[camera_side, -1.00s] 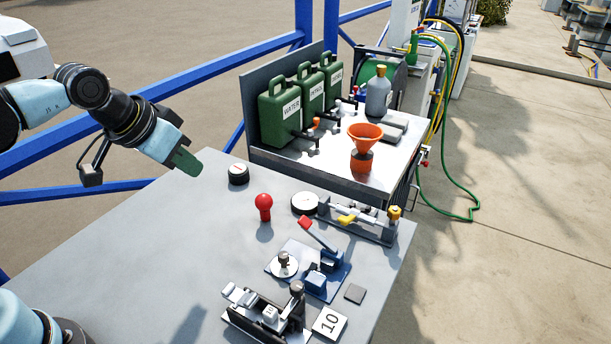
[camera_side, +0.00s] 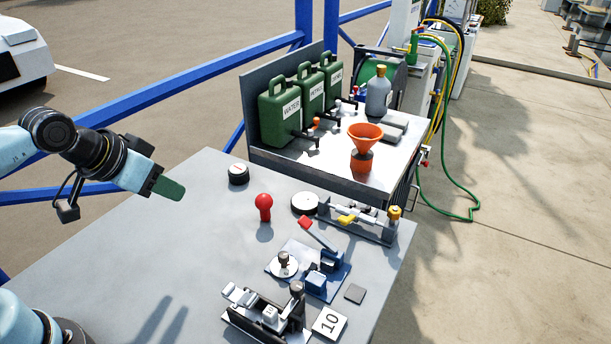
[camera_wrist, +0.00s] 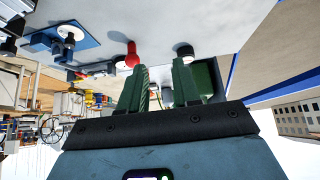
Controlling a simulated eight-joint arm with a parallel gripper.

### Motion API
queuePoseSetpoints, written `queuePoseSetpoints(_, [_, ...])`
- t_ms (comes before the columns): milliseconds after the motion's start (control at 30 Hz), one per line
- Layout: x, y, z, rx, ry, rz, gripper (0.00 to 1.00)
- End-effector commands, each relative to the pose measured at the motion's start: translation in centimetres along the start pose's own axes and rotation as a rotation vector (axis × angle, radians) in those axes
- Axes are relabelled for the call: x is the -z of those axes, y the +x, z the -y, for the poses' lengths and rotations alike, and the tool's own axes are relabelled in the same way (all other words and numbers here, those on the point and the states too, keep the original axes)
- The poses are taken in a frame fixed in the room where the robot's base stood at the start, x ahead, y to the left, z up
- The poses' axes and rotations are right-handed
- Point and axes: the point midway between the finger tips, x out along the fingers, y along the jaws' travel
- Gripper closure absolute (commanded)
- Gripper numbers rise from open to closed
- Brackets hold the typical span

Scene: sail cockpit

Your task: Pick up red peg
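The red peg (camera_side: 264,203) has a round ball head on a narrower stem and stands upright on the grey table, left of the middle of the tools. In the wrist view, which is upside down, the red peg (camera_wrist: 131,56) shows beyond the tip of the left finger. My gripper (camera_side: 172,188) is in the air to the left of the peg, well apart from it, its fingers pointing right. In the wrist view, the green fingers of my gripper (camera_wrist: 159,75) stand apart with nothing between them.
Round gauges (camera_side: 238,174) lie behind the peg. A blue plate with a red-handled lever (camera_side: 322,262) and a black-and-white clamp fixture (camera_side: 266,314) are in front and to the right. A side bench (camera_side: 330,178) holds green cans and an orange funnel (camera_side: 364,140). The table's left part is clear.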

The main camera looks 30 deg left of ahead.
Motion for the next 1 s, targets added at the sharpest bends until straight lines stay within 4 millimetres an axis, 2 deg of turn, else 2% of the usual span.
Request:
queuePoseSetpoints(33, [0.0, 0.0, 0.0, 0.0, 0.0, 0.0, 0.6])
queuePoseSetpoints(233, [0.0, 0.0, 0.0, 0.0, 0.0, 0.0, 0.31])
queuePoseSetpoints(500, [0.0, 0.0, 0.0, -0.001, -0.004, 0.001, 0.31])
queuePoseSetpoints(633, [0.4, 0.3, -0.1, -0.019, -0.072, 0.025, 0.31])
queuePoseSetpoints(767, [1.2, 1.0, -0.3, -0.067, -0.25, 0.089, 0.31])
queuePoseSetpoints(1000, [3.3, 3.4, -1.1, -0.19, -0.671, 0.26, 0.31])
